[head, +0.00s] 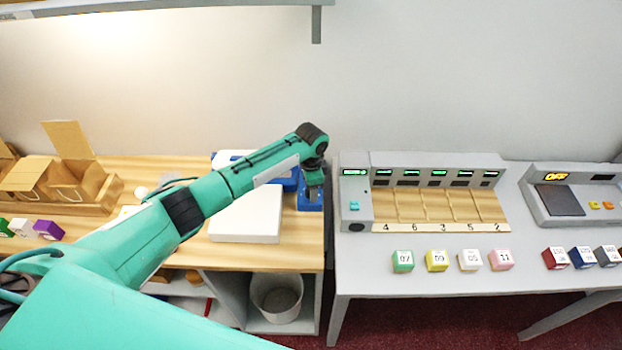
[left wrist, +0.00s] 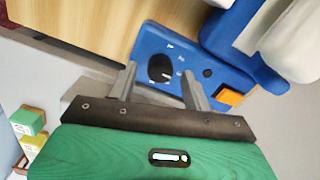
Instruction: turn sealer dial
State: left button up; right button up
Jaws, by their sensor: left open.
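The sealer is a blue and white machine on the wooden counter. Its blue control panel (left wrist: 190,60) shows in the left wrist view, with a black round dial (left wrist: 161,68), white marks beside it, a small black button and an orange block (left wrist: 229,97). In the head view the blue panel (head: 311,203) is partly hidden under my left gripper (head: 314,190). In the left wrist view my left gripper (left wrist: 160,82) is open, its two fingers apart, with the dial between the fingertips in the picture. I cannot tell whether they touch it. My right gripper is not in view.
A white slab (head: 245,222) lies left of the panel. Right of the wooden counter, a grey table (head: 360,275) holds a slotted machine (head: 355,190), several coloured cubes and a device reading OFF (head: 548,205). Cardboard boxes (head: 75,180) stand at left. A bin (head: 277,298) sits below.

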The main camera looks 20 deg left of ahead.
pick_arm(q)
notch_tip(320, 180, up, 14)
jog(key=b, duration=0.3)
jog(key=shift+f+b, duration=0.2)
jog(key=shift+b, duration=0.1)
